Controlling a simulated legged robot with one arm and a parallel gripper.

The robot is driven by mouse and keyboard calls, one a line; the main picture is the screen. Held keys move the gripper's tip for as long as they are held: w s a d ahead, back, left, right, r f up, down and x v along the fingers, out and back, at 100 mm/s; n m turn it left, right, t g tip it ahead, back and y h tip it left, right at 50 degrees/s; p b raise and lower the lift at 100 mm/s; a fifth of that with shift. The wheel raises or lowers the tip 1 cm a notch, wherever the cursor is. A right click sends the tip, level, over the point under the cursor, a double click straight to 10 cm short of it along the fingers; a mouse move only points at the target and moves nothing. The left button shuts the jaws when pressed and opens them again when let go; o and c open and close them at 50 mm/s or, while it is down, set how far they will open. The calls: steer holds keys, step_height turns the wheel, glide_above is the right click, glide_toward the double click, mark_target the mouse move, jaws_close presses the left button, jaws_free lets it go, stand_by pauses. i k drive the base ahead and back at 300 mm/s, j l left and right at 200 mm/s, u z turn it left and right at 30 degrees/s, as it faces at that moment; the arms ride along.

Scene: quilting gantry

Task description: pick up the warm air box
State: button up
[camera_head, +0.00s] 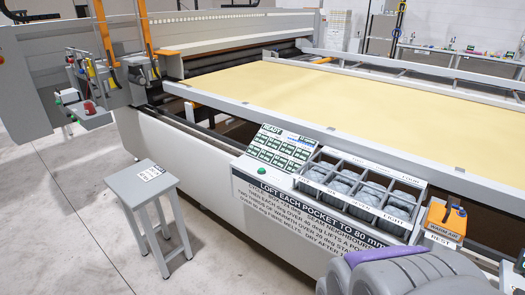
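The warm air box (443,221) is a small orange box with a dark part on top and a lettered label on its front. It sits at the right end of the machine's front ledge, behind a white label reading REST (441,240). Part of my grey arm, with a purple band, fills the bottom right corner just in front of and below the box. No gripper fingers show, so I cannot see how the gripper stands relative to the box. Nothing is seen holding the box.
A grey tray (300,184) with several compartments of grey filling lies left of the box. A sloped panel (283,147) with green displays is beside it. A yellow quilt sheet (330,100) covers the bed behind a long rail. A grey stool (141,182) stands on open floor at left.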

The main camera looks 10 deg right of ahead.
mark_target(443, 220)
steer(key=i+j+z, duration=0.25)
steer(key=j+z, duration=0.25)
steer(key=j, duration=0.15)
steer(key=z, duration=1.4)
steer(key=i+j+z, duration=0.15)
steer(key=z, duration=0.25)
steer(key=i+j+z, duration=0.1)
steer(key=j+z, duration=0.15)
steer(key=z, duration=0.2)
steer(key=i+j+z, duration=0.1)
steer(key=j+z, duration=0.15)
steer(key=z, duration=0.15)
